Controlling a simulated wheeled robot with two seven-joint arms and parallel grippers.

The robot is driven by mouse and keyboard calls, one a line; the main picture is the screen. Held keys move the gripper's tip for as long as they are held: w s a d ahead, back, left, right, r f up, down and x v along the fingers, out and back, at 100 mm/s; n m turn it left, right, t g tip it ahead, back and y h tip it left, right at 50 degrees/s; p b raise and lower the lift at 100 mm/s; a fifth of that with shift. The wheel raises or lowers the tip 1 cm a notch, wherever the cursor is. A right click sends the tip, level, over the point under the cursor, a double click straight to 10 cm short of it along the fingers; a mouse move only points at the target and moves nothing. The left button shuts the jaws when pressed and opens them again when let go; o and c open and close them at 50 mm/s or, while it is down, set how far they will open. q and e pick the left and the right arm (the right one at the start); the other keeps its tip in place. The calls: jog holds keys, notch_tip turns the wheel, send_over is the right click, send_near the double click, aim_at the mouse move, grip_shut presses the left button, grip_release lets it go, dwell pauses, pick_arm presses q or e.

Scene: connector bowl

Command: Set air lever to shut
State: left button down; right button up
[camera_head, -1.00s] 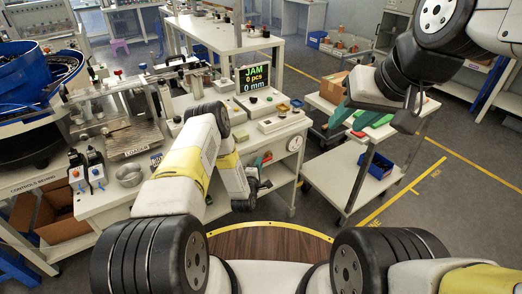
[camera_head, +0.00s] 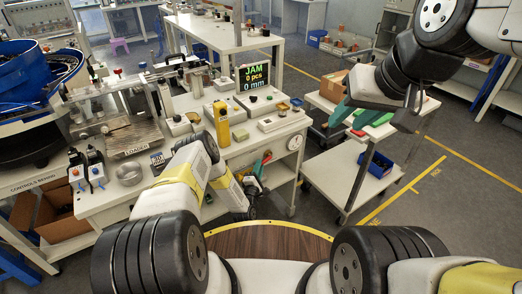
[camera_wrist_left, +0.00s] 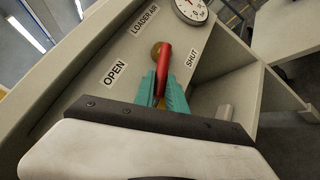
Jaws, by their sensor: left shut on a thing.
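The air lever is a red handle (camera_wrist_left: 164,62) on a brass pivot (camera_wrist_left: 158,48), under the label LOADER AIR. The OPEN label (camera_wrist_left: 115,72) is left of it and the SHUT label (camera_wrist_left: 192,59) right of it. In the left wrist view, the handle hangs down from the pivot, between the labels. My left gripper (camera_wrist_left: 161,88) has its teal fingers shut on the handle, hiding its lower part. In the head view my left gripper (camera_head: 261,165) is at the bench's front side. My right gripper (camera_head: 341,125) hangs over the cart, its teal fingers apart and empty.
A round gauge (camera_wrist_left: 190,9) is beside the lever panel. The bench top (camera_head: 235,150) carries boxes and a screen (camera_head: 255,77) reading JAM, 0 pcs, 0 mm. A white cart (camera_head: 345,185) with a blue bin (camera_head: 376,164) stands to the right, across a gap of floor.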

pick_arm(q)
jog(key=shift+w+d+f+n+t+y, duration=0.2)
jog(key=shift+f+n+t, duration=0.35)
jog(key=shift+n, duration=0.2)
jog(key=shift+w+d+f+n+t+y, duration=0.15)
jog(key=shift+f+n+t, duration=0.3)
jog(key=shift+n+t, duration=0.25)
jog(key=shift+s, duration=0.1)
jog(key=c, duration=1.4)
grip_release()
jog(key=shift+o, duration=0.2)
jog(key=d+v, duration=0.1)
jog(key=v, duration=0.6)
jog(key=shift+s+a+f, duration=0.15)
jog(key=shift+s+a, duration=0.25)
jog(key=shift+a, duration=0.15)
